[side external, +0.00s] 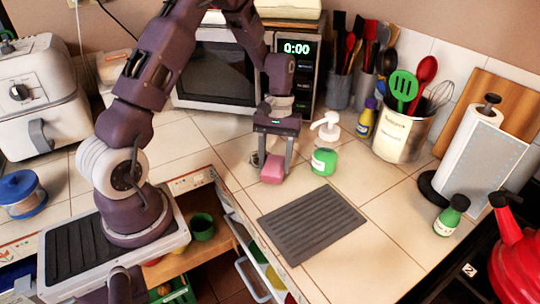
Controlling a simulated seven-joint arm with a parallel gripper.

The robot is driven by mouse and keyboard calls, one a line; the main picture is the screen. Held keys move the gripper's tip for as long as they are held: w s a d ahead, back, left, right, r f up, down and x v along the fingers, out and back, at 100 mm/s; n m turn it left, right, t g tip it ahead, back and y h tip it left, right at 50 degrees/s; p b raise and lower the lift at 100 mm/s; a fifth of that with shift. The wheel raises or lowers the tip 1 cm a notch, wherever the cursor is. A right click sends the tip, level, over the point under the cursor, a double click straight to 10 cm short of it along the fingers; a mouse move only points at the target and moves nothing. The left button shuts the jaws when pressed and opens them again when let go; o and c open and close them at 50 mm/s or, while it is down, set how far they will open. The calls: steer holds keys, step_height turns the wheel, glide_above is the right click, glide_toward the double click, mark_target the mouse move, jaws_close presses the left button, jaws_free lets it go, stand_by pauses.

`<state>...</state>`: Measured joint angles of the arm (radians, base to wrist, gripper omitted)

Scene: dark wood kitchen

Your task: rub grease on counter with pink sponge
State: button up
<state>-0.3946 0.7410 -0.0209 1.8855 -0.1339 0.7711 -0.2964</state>
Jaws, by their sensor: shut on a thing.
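The pink sponge (272,169) is at the tiled counter (222,124), left of the green soap bottle. My gripper (272,166) points down and is shut on the sponge, one finger on each side of it. The sponge is at or very near the counter surface; I cannot tell if it touches. A small round mark, perhaps grease, shows beside the left finger (255,158), partly hidden by it.
A green soap bottle with a white pump (325,148) stands close right of my gripper. A dark ribbed mat (311,223) lies in front. A microwave (222,70) stands behind. A utensil pot (401,132) and paper towel roll (468,158) stand right. Open drawers (250,250) are below the front edge.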

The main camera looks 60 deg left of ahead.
steer(key=a, duration=0.5)
steer(key=shift+a, duration=0.4)
steer(key=shift+a+f, duration=0.15)
steer(key=shift+a, duration=0.2)
steer(key=shift+w+a, duration=0.1)
steer(key=shift+a, duration=2.1)
steer(key=shift+w+d, duration=0.2)
steer(key=shift+w, duration=0.15)
steer(key=shift+s+d, duration=0.1)
steer(key=shift+d, duration=5.25)
steer(key=shift+a, duration=5.5)
step_height(320, 180, up, 8)
steer(key=shift+d, duration=0.15)
